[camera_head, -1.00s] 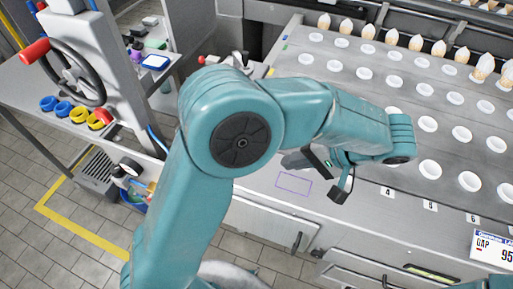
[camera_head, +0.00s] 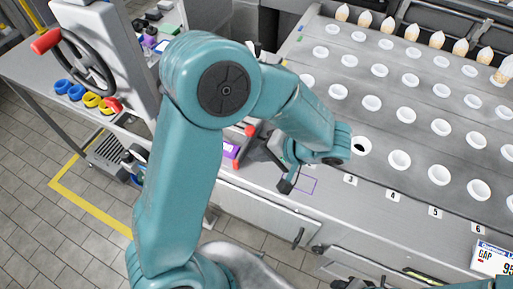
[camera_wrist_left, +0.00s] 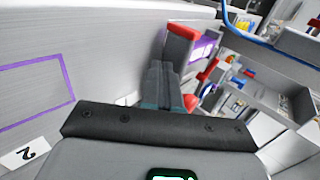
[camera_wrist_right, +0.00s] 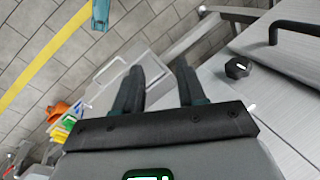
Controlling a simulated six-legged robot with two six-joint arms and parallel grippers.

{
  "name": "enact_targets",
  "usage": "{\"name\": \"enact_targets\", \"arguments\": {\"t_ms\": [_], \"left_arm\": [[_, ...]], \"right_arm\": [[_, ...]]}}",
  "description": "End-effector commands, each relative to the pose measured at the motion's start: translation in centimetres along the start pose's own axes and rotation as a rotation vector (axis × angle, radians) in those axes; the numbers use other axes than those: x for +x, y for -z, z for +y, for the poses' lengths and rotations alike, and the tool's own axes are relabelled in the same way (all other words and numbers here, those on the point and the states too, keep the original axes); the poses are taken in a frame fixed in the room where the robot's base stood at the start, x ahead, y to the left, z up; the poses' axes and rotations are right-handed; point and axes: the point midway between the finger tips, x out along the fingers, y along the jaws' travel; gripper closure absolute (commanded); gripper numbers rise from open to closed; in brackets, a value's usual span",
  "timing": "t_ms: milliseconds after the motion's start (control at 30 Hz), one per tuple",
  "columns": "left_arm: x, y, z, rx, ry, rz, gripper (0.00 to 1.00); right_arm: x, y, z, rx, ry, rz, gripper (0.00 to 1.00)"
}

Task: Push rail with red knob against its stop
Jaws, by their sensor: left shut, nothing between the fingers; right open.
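In the left wrist view a grey upright piece with a red cap (camera_wrist_left: 184,31) stands just beyond my left gripper (camera_wrist_left: 162,68). A smaller red piece (camera_wrist_left: 190,102) is beside the fingers, and a red knob (camera_wrist_left: 208,70) lies farther right. I cannot tell which belongs to the rail. In the head view red parts (camera_head: 249,130) flank a purple panel (camera_head: 231,149) at the table's left edge, partly behind my arm. My left gripper (camera_head: 269,143) is shut and empty near them; contact is unclear. My right gripper (camera_wrist_right: 158,85) is open and empty, above the floor.
The table (camera_head: 300,215) carries several rows of white cups, with cones behind. A purple outlined rectangle (camera_head: 301,185) is bare. A handwheel (camera_head: 88,62) with a red handle and coloured rings (camera_head: 92,99) are at left. Cabinet handles (camera_wrist_right: 292,28) jut out near my right gripper.

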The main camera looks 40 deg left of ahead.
Motion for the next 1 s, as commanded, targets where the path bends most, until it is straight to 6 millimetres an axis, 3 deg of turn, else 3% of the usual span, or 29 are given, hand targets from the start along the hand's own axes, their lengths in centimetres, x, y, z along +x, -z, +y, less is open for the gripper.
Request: {"name": "enact_targets", "arguments": {"t_ms": [467, 700, 1000], "left_arm": [[0.7, 0.2, -0.6, 0.0, 0.0, 0.001, 1.0], [2.2, 0.2, -1.6, -0.002, 0.0, 0.0, 1.0], [2.1, 0.2, -1.9, 0.001, 0.002, -0.001, 1.0]], "right_arm": [[-0.2, 0.0, -0.1, 0.0, 0.0, 0.0, 0.6], [1.6, 0.0, 0.6, 0.0, 0.0, 0.0, 0.6], [1.3, 0.1, 0.5, 0.0, 0.0, 0.0, 0.6]]}}
